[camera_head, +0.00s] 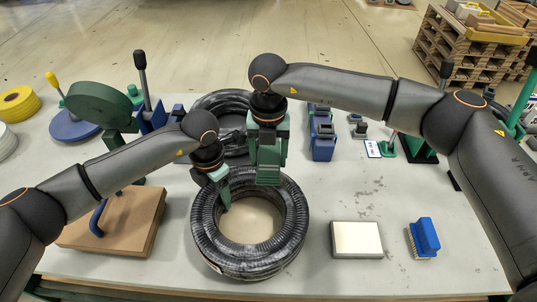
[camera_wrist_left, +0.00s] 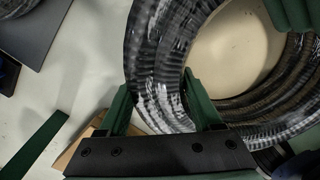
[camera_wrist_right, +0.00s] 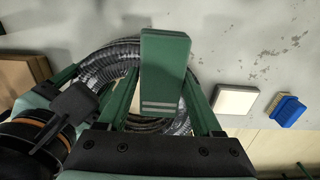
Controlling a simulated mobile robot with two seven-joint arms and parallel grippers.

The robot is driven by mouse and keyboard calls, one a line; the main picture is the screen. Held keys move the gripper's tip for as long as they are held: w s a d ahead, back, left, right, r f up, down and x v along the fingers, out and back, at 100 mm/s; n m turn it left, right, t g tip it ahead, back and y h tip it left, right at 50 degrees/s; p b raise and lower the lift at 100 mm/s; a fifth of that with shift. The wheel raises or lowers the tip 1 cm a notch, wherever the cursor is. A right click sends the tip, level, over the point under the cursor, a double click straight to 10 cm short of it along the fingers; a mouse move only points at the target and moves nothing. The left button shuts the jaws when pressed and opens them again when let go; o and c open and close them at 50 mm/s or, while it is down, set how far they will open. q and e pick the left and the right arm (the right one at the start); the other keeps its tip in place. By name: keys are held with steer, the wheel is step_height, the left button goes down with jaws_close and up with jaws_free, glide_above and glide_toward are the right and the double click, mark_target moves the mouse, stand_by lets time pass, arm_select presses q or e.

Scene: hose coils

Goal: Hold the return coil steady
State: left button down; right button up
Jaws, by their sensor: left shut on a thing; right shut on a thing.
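A thick ring of black, glossy wrapped hose, the near coil (camera_head: 207,239), lies flat on the table. My left gripper (camera_head: 222,195) is shut on its upper-left wall; in the left wrist view the coil (camera_wrist_left: 160,60) passes between the fingers (camera_wrist_left: 160,100). My right gripper (camera_head: 267,160) is over the coil's far side, shut on a green block (camera_wrist_right: 165,60) with pale stripes. The block hides part of the coil (camera_wrist_right: 110,62) in the right wrist view. I cannot tell if the block touches the coil.
A second dark coil (camera_head: 222,103) lies behind. A cardboard box (camera_head: 133,225) is at left, with a green disc-like tool (camera_head: 98,105) beyond. A white pad (camera_head: 356,239) and a blue brush (camera_head: 424,236) lie right of the coil, with bare table between.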

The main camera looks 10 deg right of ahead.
mark_target(293, 191)
steer(key=shift+f, duration=0.95)
steer(key=shift+s+d+r, duration=0.15)
steer(key=shift+s+d, duration=1.15)
steer(key=shift+s, duration=0.15)
steer(key=shift+s+d, duration=1.2)
steer(key=shift+s, duration=0.2)
steer(key=shift+w+a, duration=1.3)
steer(key=shift+w, duration=0.15)
steer(key=shift+w+a, duration=1.25)
steer(key=shift+w, duration=0.2)
steer(key=shift+r, duration=2.95)
